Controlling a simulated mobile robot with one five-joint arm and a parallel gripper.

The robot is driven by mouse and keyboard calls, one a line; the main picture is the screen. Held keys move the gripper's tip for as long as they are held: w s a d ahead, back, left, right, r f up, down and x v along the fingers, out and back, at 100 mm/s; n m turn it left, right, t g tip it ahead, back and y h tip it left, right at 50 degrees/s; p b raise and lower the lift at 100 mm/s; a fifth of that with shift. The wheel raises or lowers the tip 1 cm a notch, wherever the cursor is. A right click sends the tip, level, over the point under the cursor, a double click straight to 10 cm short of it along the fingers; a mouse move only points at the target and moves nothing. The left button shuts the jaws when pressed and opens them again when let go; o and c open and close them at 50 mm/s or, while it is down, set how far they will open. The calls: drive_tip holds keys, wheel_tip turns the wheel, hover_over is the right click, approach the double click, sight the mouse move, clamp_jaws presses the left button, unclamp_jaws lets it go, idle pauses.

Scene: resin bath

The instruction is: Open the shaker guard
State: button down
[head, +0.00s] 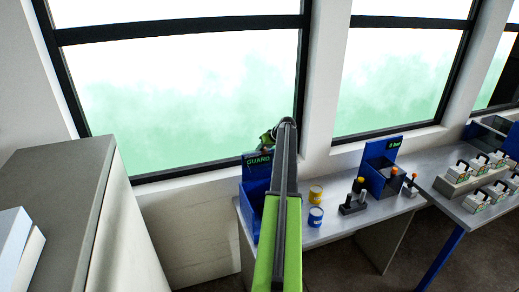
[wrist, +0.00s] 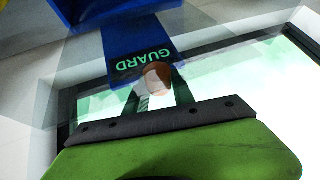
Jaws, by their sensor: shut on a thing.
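The shaker is a blue box (head: 254,192) at the left end of the bench, with a back panel lettered GUARD (head: 257,160) in green. In the wrist view the lettered blue panel (wrist: 135,38) appears upside down, and faint see-through surfaces of the guard (wrist: 85,70) cross the picture. My gripper (wrist: 157,84) is shut on a reddish-brown knob (wrist: 157,73), which shows between its two dark fingers. In the head view my gripper (head: 267,138) is above the box near the lettered panel. My arm hides part of the box and the knob.
On the bench (head: 325,232), a yellow can (head: 316,193) and a blue can (head: 315,216) stand right of my arm. Further right are a dark lever device (head: 353,200) and another blue unit (head: 380,168). A grey cabinet (head: 55,190) stands at left; windows are behind.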

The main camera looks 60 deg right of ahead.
drive_tip(key=shift+s+d+f, duration=0.1)
drive_tip(key=shift+s, duration=0.05)
drive_tip(key=c, duration=1.3)
unclamp_jaws()
drive_tip(key=shift+o, duration=1)
drive_tip(key=shift+d+f, duration=0.15)
drive_tip(key=shift+a, duration=0.2)
drive_tip(key=shift+r, duration=0.35)
drive_tip(key=p+v, duration=0.3)
drive_tip(key=shift+r+p, duration=0.2)
drive_tip(key=shift+p, duration=0.1)
drive_tip(key=s, duration=0.3)
drive_tip(key=s+a, duration=0.1)
drive_tip(key=s, duration=0.3)
drive_tip(key=s+a+f+b, duration=0.1)
drive_tip(key=s, duration=0.3)
drive_tip(key=shift+s+a, duration=0.2)
drive_tip(key=shift+s, duration=0.05)
drive_tip(key=shift+a, duration=0.1)
